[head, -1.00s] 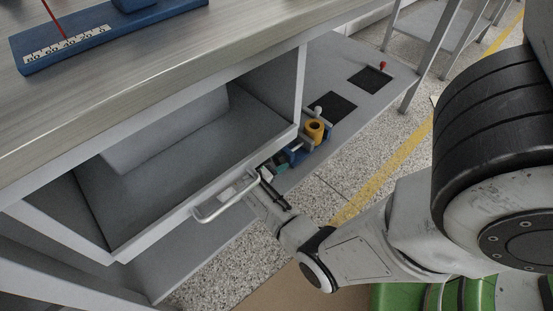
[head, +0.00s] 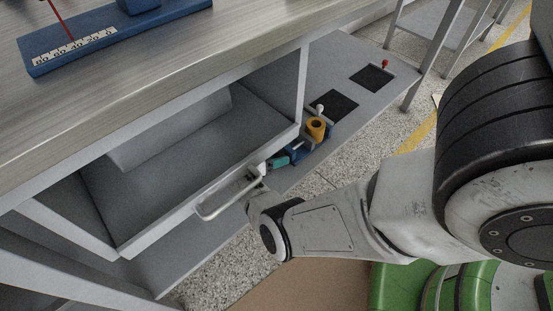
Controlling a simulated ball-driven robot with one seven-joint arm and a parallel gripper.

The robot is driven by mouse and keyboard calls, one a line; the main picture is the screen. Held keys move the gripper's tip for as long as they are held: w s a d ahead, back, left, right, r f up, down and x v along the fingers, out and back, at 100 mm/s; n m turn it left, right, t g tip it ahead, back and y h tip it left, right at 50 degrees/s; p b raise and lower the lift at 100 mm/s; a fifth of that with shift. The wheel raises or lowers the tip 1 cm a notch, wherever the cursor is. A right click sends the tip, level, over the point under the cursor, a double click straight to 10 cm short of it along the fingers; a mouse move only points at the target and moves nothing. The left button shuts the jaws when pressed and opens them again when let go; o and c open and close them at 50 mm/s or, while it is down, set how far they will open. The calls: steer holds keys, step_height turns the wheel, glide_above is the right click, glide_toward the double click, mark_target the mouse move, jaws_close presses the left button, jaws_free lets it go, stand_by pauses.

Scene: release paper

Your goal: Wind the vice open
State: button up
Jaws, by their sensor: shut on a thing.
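The vice (head: 297,153) is blue and sits low on the grey shelf past the open drawer's front corner. A teal piece (head: 279,161) shows at its near end. A yellow ring-shaped part (head: 316,127) stands at its far end. My gripper (head: 259,175) is at the near end of the vice, close to the drawer's front. It is shut on what seems to be the vice's handle; the handle is mostly hidden by my wrist and the fingers are hard to make out.
The open grey drawer (head: 190,152) has a bar handle (head: 222,203) just left of my gripper. The workbench top (head: 180,50) lies above it. The shelf beyond has dark square patches (head: 331,104), a white knob and a red knob (head: 385,64). Speckled floor lies to the right.

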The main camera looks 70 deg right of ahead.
stand_by(0.4)
steer(key=o, duration=1)
steer(key=shift+w+a+r, duration=0.2)
steer(key=shift+w+a, duration=0.1)
steer(key=shift+w, duration=0.05)
steer(key=w+a+b, duration=0.1)
steer(key=w+a, duration=0.3)
steer(key=w+a+b, duration=0.2)
steer(key=w+a, duration=0.2)
steer(key=a, duration=0.1)
steer(key=shift+w+a+r, duration=0.15)
steer(key=shift+w, duration=0.05)
steer(key=shift+w+a+r, duration=0.15)
steer(key=shift+w+a, duration=0.3)
steer(key=shift+a, duration=0.1)
